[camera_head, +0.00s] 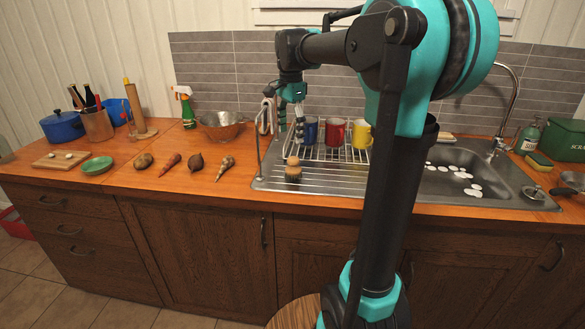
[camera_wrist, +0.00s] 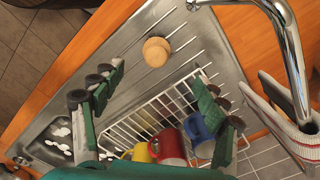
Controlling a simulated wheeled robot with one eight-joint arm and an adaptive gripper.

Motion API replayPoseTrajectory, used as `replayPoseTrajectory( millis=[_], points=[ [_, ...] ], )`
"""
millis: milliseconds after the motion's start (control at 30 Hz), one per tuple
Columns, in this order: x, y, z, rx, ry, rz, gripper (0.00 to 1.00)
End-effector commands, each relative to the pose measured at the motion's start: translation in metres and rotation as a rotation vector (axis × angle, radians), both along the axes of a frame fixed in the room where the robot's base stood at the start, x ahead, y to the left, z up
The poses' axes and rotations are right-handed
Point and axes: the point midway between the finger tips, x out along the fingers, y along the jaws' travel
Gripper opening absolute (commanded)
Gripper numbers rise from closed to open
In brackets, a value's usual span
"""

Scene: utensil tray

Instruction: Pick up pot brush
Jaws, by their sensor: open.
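The pot brush (camera_head: 293,170) stands upright on the metal draining board, its round wooden knob on top and bristles below. In the wrist view the brush (camera_wrist: 156,52) shows from above as a wooden round, beyond the fingertips and roughly between them across the picture. My gripper (camera_head: 299,132) is above the draining board, slightly higher than the brush and apart from it. In the wrist view my gripper (camera_wrist: 157,75) has its two green-padded fingers spread wide, with nothing between them.
A wire dish rack (camera_head: 333,153) holds a blue mug (camera_head: 310,130), a red mug (camera_head: 334,132) and a yellow mug (camera_head: 361,134) close behind the brush. The tap (camera_head: 513,95) and sink (camera_head: 455,172) are to the right. The draining board in front of the brush is clear.

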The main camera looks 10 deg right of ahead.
Motion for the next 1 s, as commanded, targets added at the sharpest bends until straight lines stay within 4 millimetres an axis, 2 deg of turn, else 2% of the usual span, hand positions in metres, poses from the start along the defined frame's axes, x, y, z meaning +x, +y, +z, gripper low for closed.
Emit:
replayPoseTrajectory(
  millis=[100,333,667,900,1000],
  points=[
    [0.0,0.0,-0.025,0.0,0.0,0.0,0.73],
    [0.0,-0.001,-0.067,0.0,-0.001,0.001,0.73],
    [-0.001,-0.003,-0.092,0.0,-0.001,0.001,0.73],
    [-0.002,-0.008,-0.125,0.0,-0.001,0.002,0.73],
    [-0.002,-0.008,-0.133,0.0,-0.001,0.002,0.73]
  ],
)
